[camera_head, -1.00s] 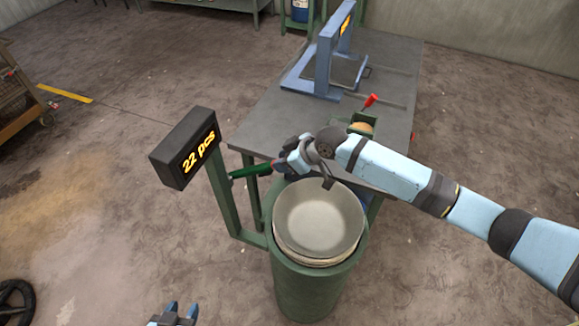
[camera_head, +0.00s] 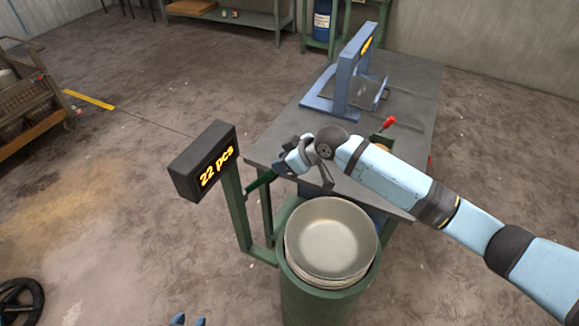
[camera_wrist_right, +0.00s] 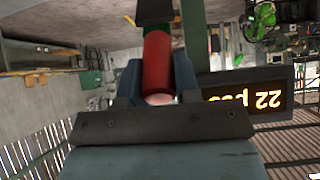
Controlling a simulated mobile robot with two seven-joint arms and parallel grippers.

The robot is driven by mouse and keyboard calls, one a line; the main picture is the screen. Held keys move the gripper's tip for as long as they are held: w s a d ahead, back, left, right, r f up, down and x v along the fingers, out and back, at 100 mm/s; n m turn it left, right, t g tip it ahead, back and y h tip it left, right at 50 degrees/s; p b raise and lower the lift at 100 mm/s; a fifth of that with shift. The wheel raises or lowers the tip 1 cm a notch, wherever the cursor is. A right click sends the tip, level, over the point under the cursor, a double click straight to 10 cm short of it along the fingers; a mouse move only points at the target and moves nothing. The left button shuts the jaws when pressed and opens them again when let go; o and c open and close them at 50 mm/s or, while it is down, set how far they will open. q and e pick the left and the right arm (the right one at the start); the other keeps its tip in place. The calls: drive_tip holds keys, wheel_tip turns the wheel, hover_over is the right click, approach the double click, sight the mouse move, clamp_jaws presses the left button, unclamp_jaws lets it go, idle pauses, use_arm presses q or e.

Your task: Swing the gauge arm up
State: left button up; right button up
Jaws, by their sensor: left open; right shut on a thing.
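The gauge arm is a dark green bar (camera_head: 261,183) in the head view. It runs from the green post up and right to my right gripper, tilted. In the right wrist view its red grip (camera_wrist_right: 158,62) lies between the blue fingers of my right gripper (camera_wrist_right: 158,88), which is shut on it. In the head view my right gripper (camera_head: 285,165) is above the table's near left edge, and the grip is hidden. My left gripper (camera_head: 188,320) shows only its fingertips at the bottom edge, open and away from the gauge arm.
A black display (camera_head: 205,162) reading "22 pcs" tops the green post (camera_head: 236,208). A stack of metal bowls (camera_head: 331,238) sits in a green cylinder (camera_head: 320,303) just below my right arm. The grey table (camera_head: 420,130) bears a blue frame (camera_head: 350,75) and a red-knobbed lever (camera_head: 389,123).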

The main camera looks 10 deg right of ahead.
drive_tip(key=w+a+r, duration=0.2)
drive_tip(key=a, duration=0.1)
drive_tip(key=shift+r, duration=0.1)
drive_tip(key=shift+w+a, duration=0.1)
idle(0.3)
drive_tip(key=shift+r, duration=0.1)
drive_tip(key=shift+w+a+r, duration=0.35)
drive_tip(key=shift+w+a, duration=0.15)
drive_tip(key=shift+a, duration=0.3)
drive_tip(key=shift+w+a+r, duration=0.1)
drive_tip(key=shift+w+a+r, duration=0.15)
drive_tip(key=shift+w+a, duration=0.1)
drive_tip(key=shift+a, duration=0.1)
drive_tip(key=shift+w+a+r, duration=0.1)
drive_tip(key=shift+w+a, duration=0.1)
drive_tip(key=shift+a, duration=0.25)
